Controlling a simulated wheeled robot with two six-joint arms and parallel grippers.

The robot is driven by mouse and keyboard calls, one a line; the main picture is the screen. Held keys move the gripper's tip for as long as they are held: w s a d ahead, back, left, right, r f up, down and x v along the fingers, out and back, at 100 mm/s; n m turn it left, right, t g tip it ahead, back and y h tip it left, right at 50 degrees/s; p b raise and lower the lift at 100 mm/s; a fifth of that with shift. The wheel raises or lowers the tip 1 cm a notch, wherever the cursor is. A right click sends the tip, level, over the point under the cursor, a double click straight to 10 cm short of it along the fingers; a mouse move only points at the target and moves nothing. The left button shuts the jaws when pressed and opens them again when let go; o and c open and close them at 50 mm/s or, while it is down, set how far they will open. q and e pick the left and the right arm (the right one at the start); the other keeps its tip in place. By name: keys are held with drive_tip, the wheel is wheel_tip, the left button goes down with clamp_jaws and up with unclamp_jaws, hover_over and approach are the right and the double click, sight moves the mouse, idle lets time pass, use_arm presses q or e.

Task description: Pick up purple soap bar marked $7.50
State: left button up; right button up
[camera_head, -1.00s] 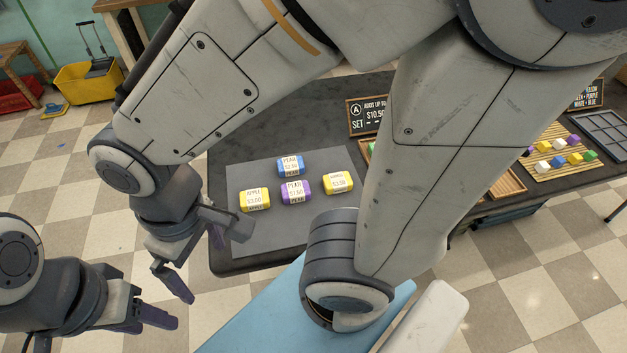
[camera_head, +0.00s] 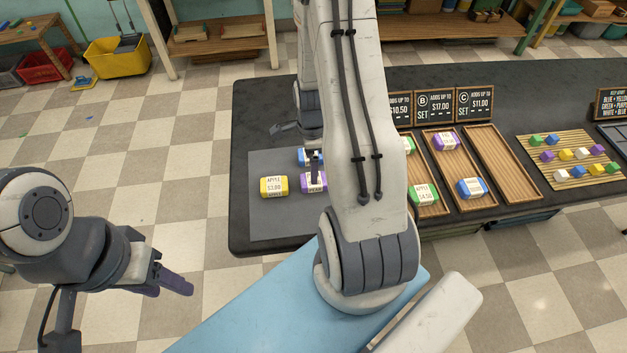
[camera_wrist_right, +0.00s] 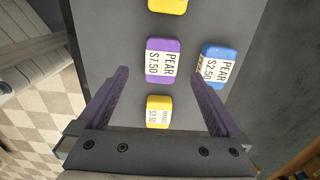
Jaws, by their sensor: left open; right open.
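The purple soap bar marked $7.50 (camera_wrist_right: 154,46) lies on the grey mat (camera_head: 265,225); in the head view it shows partly (camera_head: 306,189) behind my right gripper. My right gripper (camera_wrist_right: 158,74) is open and empty, with its fingertips on either side of the purple bar's near end in the wrist picture; I cannot tell its height above it. In the head view the right gripper (camera_head: 297,147) hangs over the mat, partly hidden by its arm. My left gripper (camera_head: 172,284) is open and empty over the floor, left of the table.
Beside the purple bar lie a blue $2.50 bar (camera_wrist_right: 218,58), a yellow $3.50 bar (camera_wrist_right: 158,113) and a yellow $3.00 bar (camera_head: 273,187). To the right, wooden trays hold green bars (camera_head: 423,193), a purple bar (camera_head: 444,139) and a blue-white bar (camera_head: 469,188); one tray (camera_head: 503,167) is empty.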

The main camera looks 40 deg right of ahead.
drive_tip(key=shift+d+f+p, duration=0.2)
drive_tip(key=shift+f+p, duration=0.1)
drive_tip(key=shift+f, duration=1.55)
drive_tip(key=shift+d+f+p, duration=0.2)
drive_tip(key=shift+f+p, duration=0.1)
drive_tip(key=shift+f, duration=1.55)
drive_tip(key=c, duration=1.5)
drive_tip(key=shift+r, duration=0.15)
